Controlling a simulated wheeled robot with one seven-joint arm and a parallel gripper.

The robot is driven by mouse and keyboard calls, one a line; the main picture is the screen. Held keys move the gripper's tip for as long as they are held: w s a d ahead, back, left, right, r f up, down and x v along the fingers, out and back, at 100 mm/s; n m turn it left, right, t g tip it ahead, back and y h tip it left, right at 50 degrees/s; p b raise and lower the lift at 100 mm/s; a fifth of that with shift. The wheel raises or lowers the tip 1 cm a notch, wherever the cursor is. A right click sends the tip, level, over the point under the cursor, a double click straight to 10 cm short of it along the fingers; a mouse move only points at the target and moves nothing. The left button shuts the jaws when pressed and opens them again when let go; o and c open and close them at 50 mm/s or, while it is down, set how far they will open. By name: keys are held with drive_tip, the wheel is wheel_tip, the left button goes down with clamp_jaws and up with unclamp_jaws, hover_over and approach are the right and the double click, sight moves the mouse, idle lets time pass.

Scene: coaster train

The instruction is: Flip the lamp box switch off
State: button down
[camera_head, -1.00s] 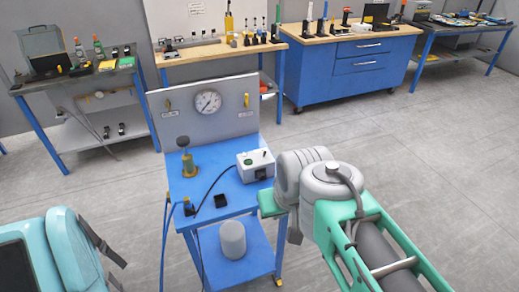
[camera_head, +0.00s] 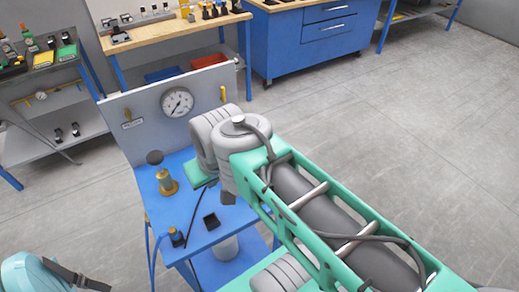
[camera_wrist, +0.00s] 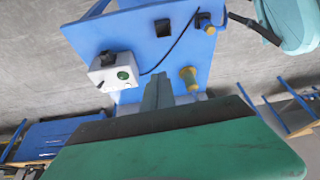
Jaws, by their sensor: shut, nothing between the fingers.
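The lamp box (camera_wrist: 113,70) is a small white box with a green round lamp on its face, on the blue cart (camera_wrist: 175,30) in the wrist view. A small dark lever, likely the switch (camera_wrist: 101,84), shows near the lamp, but its position is too small to tell. My gripper (camera_wrist: 158,78) is shut and empty, its fingers to the right of the lamp box in the wrist view and apart from it in the picture. In the head view my arm hides the lamp box; the blue cart (camera_head: 222,238) shows below it.
A brass valve (camera_head: 167,182) and a small black open box (camera_head: 211,221) stand on the cart. A panel with a gauge (camera_head: 177,102) rises at its back. A dark cable runs from the lamp box. A teal chair (camera_head: 30,272) is at the lower left.

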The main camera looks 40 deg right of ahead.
drive_tip(key=shift+s, duration=0.15)
drive_tip(key=w+d+f+m+y+b, duration=0.1)
drive_tip(key=w+d+f+m+b, duration=0.2)
drive_tip(key=d+m, duration=1)
drive_tip(key=s+d+m+t+y+b, duration=0.1)
drive_tip(key=s+d+m+b, duration=0.1)
drive_tip(key=d+m, duration=1)
drive_tip(key=shift+s, duration=0.75)
drive_tip(key=shift+w+a+f, duration=0.8)
drive_tip(key=shift+w+f, duration=0.4)
drive_tip(key=shift+f, duration=0.1)
drive_tip(key=shift+w+a+f, duration=0.8)
drive_tip(key=shift+w+f, duration=0.45)
drive_tip(key=shift+f, duration=0.05)
drive_tip(key=shift+w+a+f, duration=0.8)
drive_tip(key=shift+w+f, duration=0.4)
drive_tip(key=shift+f, duration=0.1)
